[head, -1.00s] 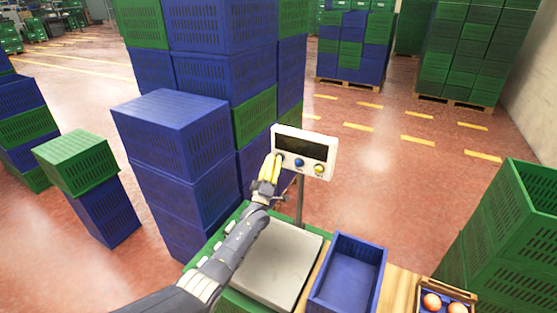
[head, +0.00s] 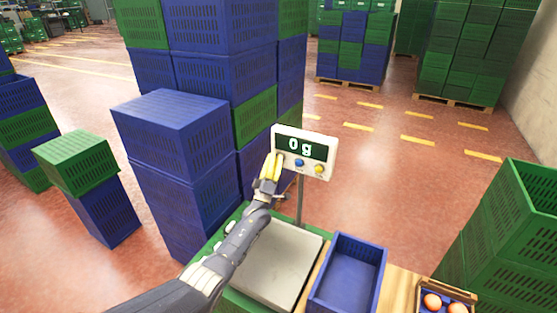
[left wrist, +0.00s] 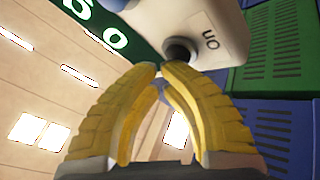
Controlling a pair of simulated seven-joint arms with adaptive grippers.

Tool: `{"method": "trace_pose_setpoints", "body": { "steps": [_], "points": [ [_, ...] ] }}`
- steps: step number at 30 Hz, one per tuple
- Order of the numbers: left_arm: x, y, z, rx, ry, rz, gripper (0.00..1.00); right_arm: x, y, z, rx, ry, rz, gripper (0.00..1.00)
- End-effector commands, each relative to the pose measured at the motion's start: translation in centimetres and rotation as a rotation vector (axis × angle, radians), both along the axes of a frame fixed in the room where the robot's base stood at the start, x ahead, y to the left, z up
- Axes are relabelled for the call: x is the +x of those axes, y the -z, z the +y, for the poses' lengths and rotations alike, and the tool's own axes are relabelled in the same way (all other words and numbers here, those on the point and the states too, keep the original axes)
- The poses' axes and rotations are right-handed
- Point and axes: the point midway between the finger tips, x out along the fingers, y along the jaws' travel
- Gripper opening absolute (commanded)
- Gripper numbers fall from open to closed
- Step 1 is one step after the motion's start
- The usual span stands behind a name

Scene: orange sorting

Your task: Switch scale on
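The scale's white display box (head: 325,147) stands on a thin post behind the scale's grey plate (head: 275,262). Its dark screen (head: 302,146) reads "0 g". A blue button (head: 299,163) and a yellow button (head: 319,169) sit below the screen. My left gripper (head: 275,156) has yellow fingers and is at the left end of the box front. In the left wrist view, its fingertips (left wrist: 161,66) meet with nothing between them. They are just by a dark round button (left wrist: 180,51) beside the upside-down word "ON"; whether they touch it I cannot tell. My right gripper is not in view.
An empty blue crate (head: 346,277) stands right of the plate. A small box with oranges (head: 432,301) is at the lower right. Tall stacks of blue crates (head: 175,135) rise behind and left of my left arm. Green crates (head: 515,220) stand at the right.

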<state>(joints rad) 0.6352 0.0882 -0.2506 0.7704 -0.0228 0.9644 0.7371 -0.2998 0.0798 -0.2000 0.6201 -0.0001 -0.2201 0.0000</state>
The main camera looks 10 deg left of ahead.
Motion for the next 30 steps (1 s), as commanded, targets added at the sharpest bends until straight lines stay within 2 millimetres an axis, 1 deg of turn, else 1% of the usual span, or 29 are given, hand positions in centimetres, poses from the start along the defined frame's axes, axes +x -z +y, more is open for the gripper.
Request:
{"method": "trace_pose_setpoints", "body": {
  "steps": [11, 22, 30],
  "points": [
    [0.1, 0.0, -0.1, 0.0, 0.0, -0.001, 0.0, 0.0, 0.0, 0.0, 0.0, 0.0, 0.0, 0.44],
    [-1.4, 0.1, 0.3, 0.0, 0.0, 0.0, 0.0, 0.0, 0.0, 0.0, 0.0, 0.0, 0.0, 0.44],
    [-1.9, 0.0, 0.4, 0.0, 0.0, 0.0, 0.0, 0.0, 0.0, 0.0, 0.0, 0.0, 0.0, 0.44]
  ]
}}
